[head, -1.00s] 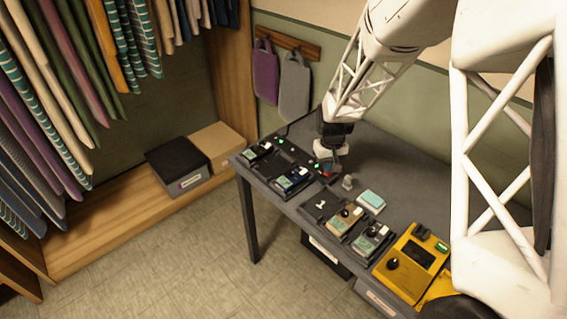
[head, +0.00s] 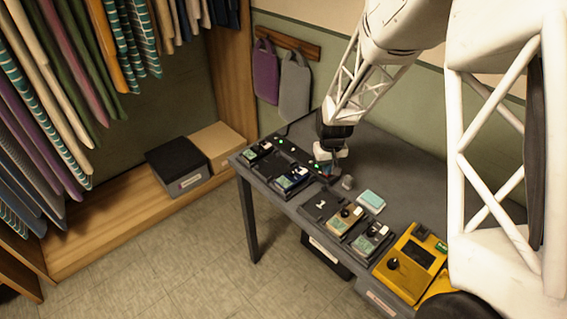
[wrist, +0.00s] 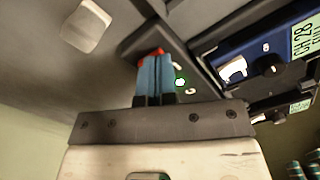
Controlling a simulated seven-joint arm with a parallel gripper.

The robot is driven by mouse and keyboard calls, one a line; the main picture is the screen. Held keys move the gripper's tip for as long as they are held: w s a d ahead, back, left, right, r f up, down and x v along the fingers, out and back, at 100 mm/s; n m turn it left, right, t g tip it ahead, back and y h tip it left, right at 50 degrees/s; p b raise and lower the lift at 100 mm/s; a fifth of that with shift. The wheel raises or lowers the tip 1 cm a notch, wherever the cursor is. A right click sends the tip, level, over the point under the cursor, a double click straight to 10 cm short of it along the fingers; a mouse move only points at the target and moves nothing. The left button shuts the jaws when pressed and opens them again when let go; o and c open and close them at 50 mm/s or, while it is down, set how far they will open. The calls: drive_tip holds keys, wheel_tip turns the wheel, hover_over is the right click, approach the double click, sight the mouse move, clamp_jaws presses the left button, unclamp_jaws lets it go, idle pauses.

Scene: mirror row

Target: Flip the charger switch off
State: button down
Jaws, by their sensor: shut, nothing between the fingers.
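The black charger (head: 303,159) lies along the table's left part, with docked packs and green lights; its end also shows in the wrist view (wrist: 145,38).
A docked blue pack (head: 292,179) is close to my gripper. A small grey object (head: 348,182) and a pale teal pad (head: 371,201) are to the right. A yellow device (head: 410,263) is at the table's right. The table behind is clear.

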drive_tip(key=shift+f, duration=0.3)
drive_tip(key=shift+r, duration=0.1)
idle(0.3)
drive_tip(key=shift+r, duration=3.4)
drive_tip(key=shift+r, duration=0.1)
drive_tip(key=shift+s+d+r, duration=0.1)
drive_tip(key=shift+s+r, duration=0.1)
drive_tip(key=shift+r, duration=0.1)
drive_tip(key=s+d+r+m+t, duration=0.1)
drive_tip(key=s+d+r, duration=0.1)
drive_tip(key=s+r, duration=0.4)
drive_tip(key=s+d+r+m, duration=0.1)
drive_tip(key=s+r, duration=0.6)
drive_tip(key=s, duration=1)
drive_tip(key=s+d+r+m+t, duration=0.1)
drive_tip(key=s+d+r, duration=0.3)
drive_tip(key=s+r, duration=0.3)
drive_tip(key=s, duration=0.5)
drive_tip(key=shift+t, duration=0.3)
